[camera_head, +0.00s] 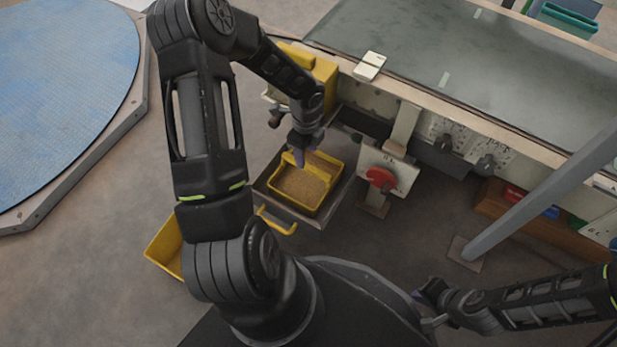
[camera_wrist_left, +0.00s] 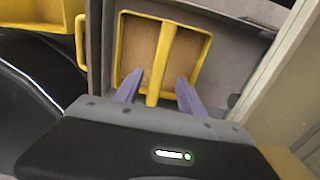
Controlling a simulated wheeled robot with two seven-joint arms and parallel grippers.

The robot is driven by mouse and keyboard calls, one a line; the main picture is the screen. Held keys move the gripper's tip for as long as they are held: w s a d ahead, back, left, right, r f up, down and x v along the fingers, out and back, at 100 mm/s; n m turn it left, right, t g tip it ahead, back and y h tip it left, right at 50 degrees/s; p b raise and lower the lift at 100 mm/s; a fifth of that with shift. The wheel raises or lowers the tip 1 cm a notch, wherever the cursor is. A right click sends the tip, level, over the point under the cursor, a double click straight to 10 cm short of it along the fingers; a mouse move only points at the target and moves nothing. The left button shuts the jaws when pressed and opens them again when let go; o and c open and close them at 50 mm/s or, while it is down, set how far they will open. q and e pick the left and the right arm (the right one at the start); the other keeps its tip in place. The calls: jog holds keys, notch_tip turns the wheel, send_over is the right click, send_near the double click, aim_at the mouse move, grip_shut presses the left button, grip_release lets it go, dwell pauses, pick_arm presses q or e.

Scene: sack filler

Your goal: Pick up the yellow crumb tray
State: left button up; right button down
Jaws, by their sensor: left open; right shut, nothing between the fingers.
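The yellow crumb tray (camera_head: 272,190) is full of brown crumbs and sits in a grey open drawer (camera_head: 335,205) under the bench. A yellow bar crosses over it. My left gripper (camera_head: 300,158) is above the tray's far part, pointing down. In the left wrist view my left gripper (camera_wrist_left: 157,90) is open, its two purple fingers on either side of the tray's yellow bar (camera_wrist_left: 161,62). I cannot tell whether they touch it. My right gripper (camera_head: 425,298) is at the lower right, shut and empty, well away from the tray.
A yellow handle (camera_head: 277,221) is at the drawer's front. Another yellow bin (camera_head: 163,247) stands on the floor, partly hidden by my left arm. A panel with a red knob (camera_head: 381,178) is right of the drawer. A grey post (camera_head: 540,195) stands further right.

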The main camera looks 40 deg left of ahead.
pick_arm(q)
jog(key=shift+f, duration=0.75)
notch_tip(320, 180, down, 4)
jog(key=b, duration=0.3)
jog(key=shift+f, duration=0.2)
jog(key=shift+f+b, duration=0.4)
jog(key=shift+f, duration=0.1)
jog(key=shift+r, duration=0.1)
grip_shut()
dwell(0.7)
